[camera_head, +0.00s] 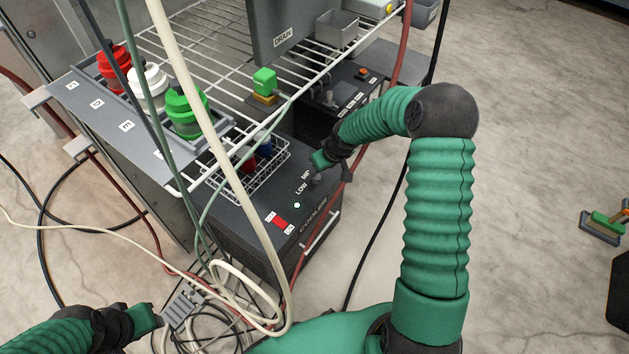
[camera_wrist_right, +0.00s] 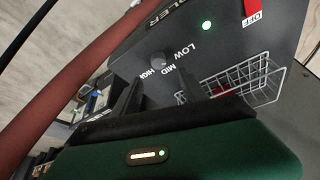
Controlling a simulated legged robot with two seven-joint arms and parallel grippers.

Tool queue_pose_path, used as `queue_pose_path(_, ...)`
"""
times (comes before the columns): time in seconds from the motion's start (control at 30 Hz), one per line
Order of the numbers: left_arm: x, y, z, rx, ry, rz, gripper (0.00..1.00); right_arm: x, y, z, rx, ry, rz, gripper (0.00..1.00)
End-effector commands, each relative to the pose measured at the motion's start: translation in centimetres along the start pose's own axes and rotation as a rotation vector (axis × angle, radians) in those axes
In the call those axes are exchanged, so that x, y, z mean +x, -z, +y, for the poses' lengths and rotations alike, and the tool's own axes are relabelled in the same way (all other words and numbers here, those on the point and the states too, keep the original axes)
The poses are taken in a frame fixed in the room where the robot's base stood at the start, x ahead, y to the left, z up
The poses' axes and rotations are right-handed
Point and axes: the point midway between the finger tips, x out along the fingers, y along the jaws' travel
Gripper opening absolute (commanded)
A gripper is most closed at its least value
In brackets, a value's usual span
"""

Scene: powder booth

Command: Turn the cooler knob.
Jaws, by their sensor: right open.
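The black cooler box (camera_head: 262,228) stands under the wire rack, its top marked COOLER with a lit green light and a red ON/OFF switch. Its small round knob (camera_wrist_right: 158,60) shows in the right wrist view beside the words LOW, MID and HIGH. Which setting it points to I cannot tell. My right gripper (camera_head: 318,170) is over the knob end of the cooler, largely hiding the knob in the head view. In the wrist view its dark fingers (camera_wrist_right: 160,88) are apart, with the knob just past their tips. My left gripper (camera_head: 152,320) is low at the left, away from the cooler.
The wire rack (camera_head: 205,40) overhangs the cooler, with red, white and green-capped containers on its left tray. A wire basket (camera_head: 262,180) sits on the cooler. A cream hose (camera_head: 205,125) and green and red hoses cross the area. Loose cables lie at the front.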

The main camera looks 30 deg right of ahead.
Motion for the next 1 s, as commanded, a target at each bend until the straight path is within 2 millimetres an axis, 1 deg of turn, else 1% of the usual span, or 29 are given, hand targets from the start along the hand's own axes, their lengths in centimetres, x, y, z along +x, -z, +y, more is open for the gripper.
queue_pose_path(0.03,1.3,-0.3,0.0,0.001,0.0,0.0,0.36,2.1,-0.3,-0.1,-0.002,0.002,-0.001,0.51)
queue_pose_path(0.1,2.1,-0.5,0.0,0.001,0.0,0.0,0.36,3.9,-0.3,-0.1,-0.002,0.001,-0.001,0.51)
queue_pose_path(0.2,3.1,-0.7,0.0,0.001,0.0,0.0,0.36,6.1,-0.3,-0.1,-0.002,0.0,0.0,0.51)
queue_pose_path(0.3,3.8,-0.9,0.0,0.001,0.0,0.0,0.36,7.8,-0.2,-0.2,-0.003,-0.001,0.0,0.51)
queue_pose_path(0.43,4.2,-1.0,0.0,0.001,0.0,0.0,0.36,8.8,-0.1,-0.1,-0.002,-0.002,0.0,0.51)
queue_pose_path(0.7,4.1,-1.0,0.0,0.001,0.0,0.0,0.36,9.0,0.0,-0.1,-0.001,-0.001,0.0,0.51)
queue_pose_path(0.73,4.1,-1.0,0.0,0.001,0.0,0.0,0.36,9.0,0.0,-0.1,-0.001,-0.001,0.0,0.5)
queue_pose_path(0.77,4.1,-1.0,0.0,0.001,0.0,0.0,0.36,9.0,0.0,-0.1,-0.001,-0.001,0.0,0.46)
queue_pose_path(1.0,4.1,-1.0,0.0,0.001,0.0,0.0,0.36,8.9,0.0,-0.1,-0.001,-0.002,0.0,0.14)
